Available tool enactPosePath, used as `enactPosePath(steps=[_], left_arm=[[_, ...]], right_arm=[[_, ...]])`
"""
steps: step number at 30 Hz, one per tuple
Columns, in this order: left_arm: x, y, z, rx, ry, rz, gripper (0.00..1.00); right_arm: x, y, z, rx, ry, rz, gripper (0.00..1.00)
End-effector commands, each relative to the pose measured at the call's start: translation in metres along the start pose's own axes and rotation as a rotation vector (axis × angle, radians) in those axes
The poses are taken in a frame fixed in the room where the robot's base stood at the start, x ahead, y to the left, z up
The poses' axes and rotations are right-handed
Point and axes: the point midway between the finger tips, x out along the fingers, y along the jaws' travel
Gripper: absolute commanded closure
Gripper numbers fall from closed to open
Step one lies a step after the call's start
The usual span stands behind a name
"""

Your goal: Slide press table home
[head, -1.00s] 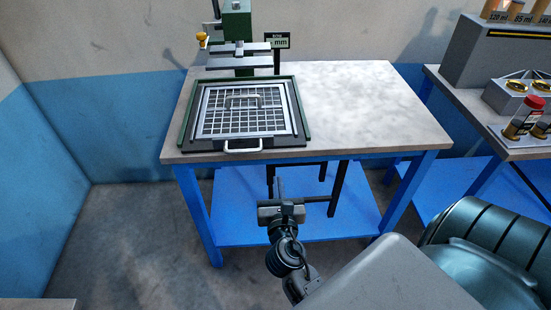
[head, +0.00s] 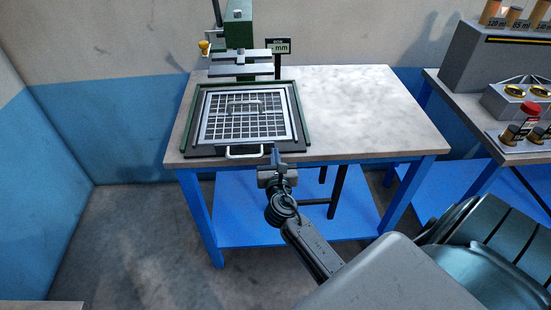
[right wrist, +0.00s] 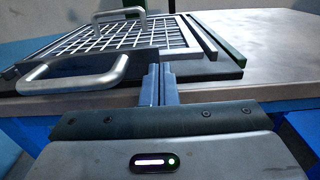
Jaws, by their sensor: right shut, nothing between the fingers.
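The press table (head: 289,144) is a dark sliding plate with a silver handle (head: 244,154) on its front edge, near the workbench's front. A silver grid frame (head: 247,112) with its own small handle lies on it. Green rails flank it, and the green press (head: 238,25) stands behind. My right gripper (head: 276,156) is shut and empty at the bench's front edge, just right of the silver handle. In the right wrist view the shut fingers (right wrist: 161,84) point at the plate's front, beside the handle (right wrist: 75,72); contact cannot be told. My left gripper is not in view.
The workbench top (head: 360,110) is clear to the right of the press. A small sign (head: 279,46) stands beside the press. Another bench at the far right holds a grey unit (head: 500,55) and several jars. A blue lower shelf (head: 240,210) lies under the workbench.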

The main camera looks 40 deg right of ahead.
Motion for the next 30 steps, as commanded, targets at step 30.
enactPosePath(steps=[30], left_arm=[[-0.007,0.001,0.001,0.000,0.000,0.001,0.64]], right_arm=[[0.049,-0.001,0.004,0.000,-0.006,0.001,1.00]])
